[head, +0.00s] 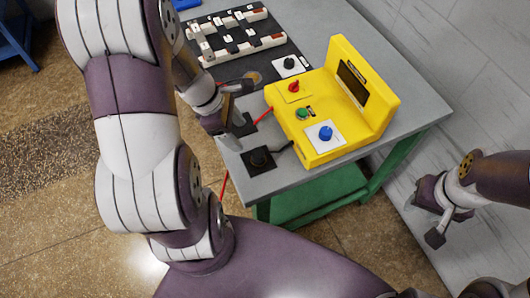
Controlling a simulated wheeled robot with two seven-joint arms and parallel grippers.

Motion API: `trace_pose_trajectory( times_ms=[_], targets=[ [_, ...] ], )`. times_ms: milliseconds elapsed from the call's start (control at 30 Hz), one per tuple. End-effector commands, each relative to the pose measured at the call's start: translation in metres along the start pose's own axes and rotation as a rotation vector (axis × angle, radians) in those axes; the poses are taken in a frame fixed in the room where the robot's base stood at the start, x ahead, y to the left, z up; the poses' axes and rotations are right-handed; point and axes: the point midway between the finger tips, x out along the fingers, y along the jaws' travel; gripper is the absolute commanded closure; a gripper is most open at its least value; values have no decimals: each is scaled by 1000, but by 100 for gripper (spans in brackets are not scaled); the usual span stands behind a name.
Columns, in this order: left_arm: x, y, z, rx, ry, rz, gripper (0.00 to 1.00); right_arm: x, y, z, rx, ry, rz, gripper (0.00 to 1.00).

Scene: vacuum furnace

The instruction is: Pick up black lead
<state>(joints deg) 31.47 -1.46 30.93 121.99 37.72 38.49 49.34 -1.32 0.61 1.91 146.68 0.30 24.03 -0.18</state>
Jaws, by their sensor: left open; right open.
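The black lead (258,157) is at the table's near left corner, its dark end on a black square pad and a short cable running to the yellow unit (320,120). My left gripper (245,103) is open above the table's left edge, beyond the black lead and left of the yellow unit. A red lead (264,117) shows between that gripper and the unit; the gripper hides part of it, and I cannot tell whether they touch. My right gripper (432,215) is open and empty, off the table at the right.
The grey table (415,105) has a green frame (315,195). A black mat (275,50) with white blocks and a black knob (290,65) lie at the back. The unit carries red, green and blue controls. Table space right of the unit is clear.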

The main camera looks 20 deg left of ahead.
Motion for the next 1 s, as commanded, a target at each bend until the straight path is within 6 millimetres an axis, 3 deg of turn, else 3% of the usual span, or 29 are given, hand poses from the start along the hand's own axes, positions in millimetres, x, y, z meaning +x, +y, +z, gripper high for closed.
trace_pose_trajectory(
  times_ms=[200, 367, 600, 900, 1000],
  targets=[
    [52, -1, -1, 0, 2, -5, 33, 14, 0, 2, 0, 0, 0, 57],
    [71, 0, 0, 1, 3, -3, 33, 17, 0, 2, 0, 0, 0, 57],
    [113, 3, 5, 2, 3, -3, 33, 26, 0, 3, 0, 0, 0, 57],
    [120, 3, 6, 2, 4, -1, 33, 26, 0, 3, 0, 0, 0, 57],
    [120, 3, 6, 2, 4, -1, 66, 26, 0, 3, 0, 0, 0, 57]
  ],
)
